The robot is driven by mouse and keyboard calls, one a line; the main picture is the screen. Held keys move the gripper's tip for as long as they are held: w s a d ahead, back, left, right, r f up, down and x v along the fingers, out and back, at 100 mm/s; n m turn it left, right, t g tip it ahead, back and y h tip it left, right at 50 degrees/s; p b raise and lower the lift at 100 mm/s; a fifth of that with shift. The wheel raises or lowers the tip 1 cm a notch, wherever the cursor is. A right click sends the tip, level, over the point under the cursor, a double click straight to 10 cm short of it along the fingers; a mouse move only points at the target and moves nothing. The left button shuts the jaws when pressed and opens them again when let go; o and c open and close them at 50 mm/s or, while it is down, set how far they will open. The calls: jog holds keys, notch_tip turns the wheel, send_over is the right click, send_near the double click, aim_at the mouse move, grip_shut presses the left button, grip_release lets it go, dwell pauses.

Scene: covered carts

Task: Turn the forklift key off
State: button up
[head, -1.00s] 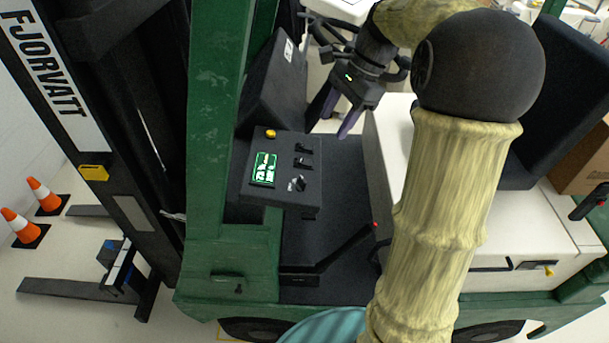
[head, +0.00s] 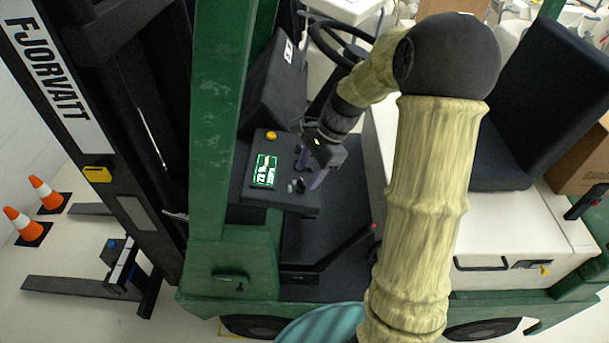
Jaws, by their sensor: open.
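The forklift's dark control panel (head: 240,192) sits left of centre in the head view. It has a lit green display (head: 264,170), a yellow button (head: 271,136) and small dark controls along its right side. A small key-like switch (head: 295,186) shows at the panel's lower right. My gripper (head: 309,172) is open, pointing down at the right part of the panel. Its purple fingers are over or beside the switch and partly hide the controls there. I cannot tell whether a finger touches the switch.
The green mast post (head: 213,120) stands just left of the panel. The steering wheel (head: 338,40) is behind my gripper, and the black seat (head: 545,95) is at the right. A thin black lever (head: 345,250) with a red tip is below right of the panel.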

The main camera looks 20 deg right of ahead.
aim_at(303, 181)
jog(key=shift+x, duration=1.55)
jog(key=c, duration=1)
jog(key=shift+n+p, duration=0.3)
jog(key=shift+n, duration=0.1)
jog(key=n+g, duration=0.1)
jog(key=n, duration=0.4)
jog(key=shift+h+p, duration=0.3)
jog(key=n+h, duration=0.1)
jog(key=n, duration=0.5)
jog(key=shift+w+r+g, duration=0.1)
jog(key=shift+g, duration=0.3)
jog(key=shift+o, duration=0.2)
jog(key=shift+c, duration=0.2)
